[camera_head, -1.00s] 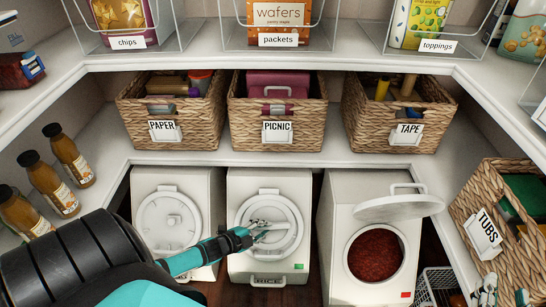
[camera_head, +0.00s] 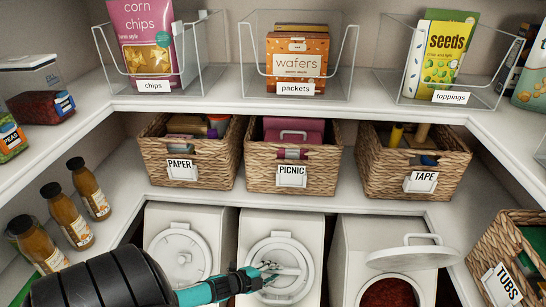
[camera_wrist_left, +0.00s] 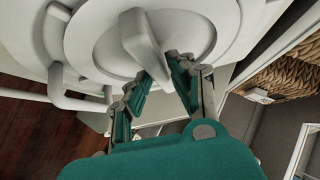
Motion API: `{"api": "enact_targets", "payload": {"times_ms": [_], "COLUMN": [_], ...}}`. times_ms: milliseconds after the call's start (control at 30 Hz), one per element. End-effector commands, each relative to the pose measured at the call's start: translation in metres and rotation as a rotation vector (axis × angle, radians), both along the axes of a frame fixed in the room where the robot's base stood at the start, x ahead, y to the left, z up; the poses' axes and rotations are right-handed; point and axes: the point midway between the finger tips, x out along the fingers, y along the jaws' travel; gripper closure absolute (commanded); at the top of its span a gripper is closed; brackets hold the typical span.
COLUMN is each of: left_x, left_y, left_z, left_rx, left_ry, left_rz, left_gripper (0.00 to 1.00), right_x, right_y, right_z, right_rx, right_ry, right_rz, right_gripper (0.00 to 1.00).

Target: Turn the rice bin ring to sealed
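The rice bin (camera_head: 310,230) is the middle white bin under the shelf; its label is below the present head view. Its round lid ring (camera_head: 255,246) faces me, with a raised bar handle (camera_head: 290,268) across it. The bar handle also shows in the left wrist view (camera_wrist_left: 138,36), reaching down between the fingers. My left gripper (camera_head: 268,270) is at the bar, and its fingertips (camera_wrist_left: 160,70) lie on both sides of the bar's near end, apparently closed on it. My right gripper is not in view.
A closed white bin (camera_head: 180,252) stands left of the rice bin. The bin at right (camera_head: 350,240) has its lid (camera_head: 412,257) raised. Baskets marked paper (camera_head: 150,150), picnic (camera_head: 255,180) and tape (camera_head: 375,180) stand above. Brown bottles (camera_head: 68,218) stand at left.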

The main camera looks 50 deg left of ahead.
Motion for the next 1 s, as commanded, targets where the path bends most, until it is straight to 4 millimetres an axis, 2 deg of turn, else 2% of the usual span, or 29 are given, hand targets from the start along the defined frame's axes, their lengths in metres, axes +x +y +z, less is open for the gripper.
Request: {"api": "enact_targets", "payload": {"times_ms": [33,100,467,633,1000], "left_x": [0.000,0.000,-0.006,-0.027,-0.088], "left_y": [0.000,0.000,0.001,0.003,0.011], "left_z": [0.000,0.000,0.001,0.012,0.045], "left_rx": [-0.001,-0.001,-0.002,-0.002,-0.003], "left_ry": [0.000,0.000,0.003,0.003,0.003], "left_rz": [0.000,0.000,0.002,0.000,0.000], "left_gripper": [0.69,0.60,0.60,0.60,0.60], "right_x": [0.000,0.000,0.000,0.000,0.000], "right_y": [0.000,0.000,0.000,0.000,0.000], "right_z": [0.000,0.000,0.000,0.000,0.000], "right_rx": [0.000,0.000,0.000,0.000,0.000], "right_ry": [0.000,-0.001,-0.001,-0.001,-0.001], "right_rz": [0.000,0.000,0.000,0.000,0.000], "right_gripper": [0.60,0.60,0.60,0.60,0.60]}}
